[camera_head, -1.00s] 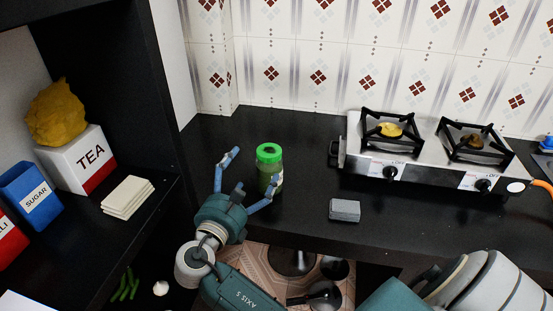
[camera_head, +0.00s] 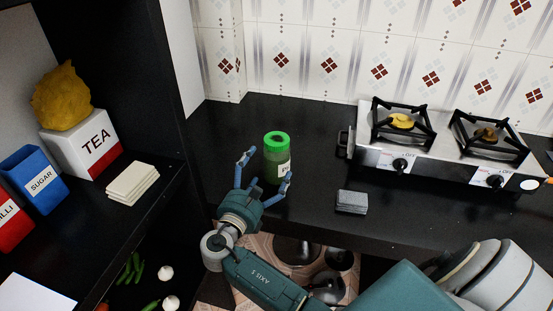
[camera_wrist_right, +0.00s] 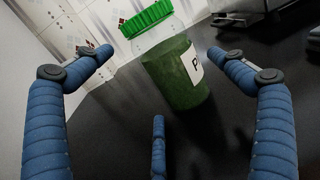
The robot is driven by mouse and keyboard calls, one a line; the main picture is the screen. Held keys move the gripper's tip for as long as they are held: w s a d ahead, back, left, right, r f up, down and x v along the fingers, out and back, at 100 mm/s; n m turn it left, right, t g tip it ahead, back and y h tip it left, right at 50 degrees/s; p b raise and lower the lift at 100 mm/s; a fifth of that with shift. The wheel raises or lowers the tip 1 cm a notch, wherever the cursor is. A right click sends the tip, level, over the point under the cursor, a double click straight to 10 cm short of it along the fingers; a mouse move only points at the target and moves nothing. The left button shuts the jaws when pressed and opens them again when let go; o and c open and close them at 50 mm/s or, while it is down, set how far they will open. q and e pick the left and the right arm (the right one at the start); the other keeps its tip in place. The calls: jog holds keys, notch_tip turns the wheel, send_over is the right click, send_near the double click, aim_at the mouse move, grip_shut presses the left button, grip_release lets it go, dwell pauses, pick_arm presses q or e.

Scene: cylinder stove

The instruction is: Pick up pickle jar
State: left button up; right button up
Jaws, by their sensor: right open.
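The pickle jar (camera_head: 273,166) is green with a bright green lid and a white label. It stands upright on the black counter near the back wall. It also shows ahead of the fingers in the right wrist view (camera_wrist_right: 176,78). My right gripper (camera_head: 265,170) is open, with its blue fingers spread on the near side of the jar. One finger reaches along the jar's left and one along its right, and the jar is not gripped. I cannot tell whether any finger touches it. My left gripper is not in view.
A two-burner stove (camera_head: 430,150) stands right of the jar, with a grey block (camera_head: 351,201) in front of it. At left, a shelf holds a tea box (camera_head: 82,146), a blue sugar box (camera_head: 34,178) and pale stacked slabs (camera_head: 132,183). Counter around the jar is clear.

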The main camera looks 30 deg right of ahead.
aim_at(267, 166)
jog(key=x, duration=0.3)
jog(key=shift+w, duration=0.1)
jog(key=shift+w+d, duration=0.3)
jog(key=shift+d, duration=0.15)
jog(key=c, duration=0.3)
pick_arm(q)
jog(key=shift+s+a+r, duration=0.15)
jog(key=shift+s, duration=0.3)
pick_arm(e)
jog(key=c, duration=1.2)
jog(key=shift+o, duration=0.2)
jog(key=shift+r, duration=0.1)
pick_arm(q)
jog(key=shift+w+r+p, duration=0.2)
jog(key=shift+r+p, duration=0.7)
jog(key=shift+p, duration=0.05)
pick_arm(e)
notch_tip(267, 166, up, 20)
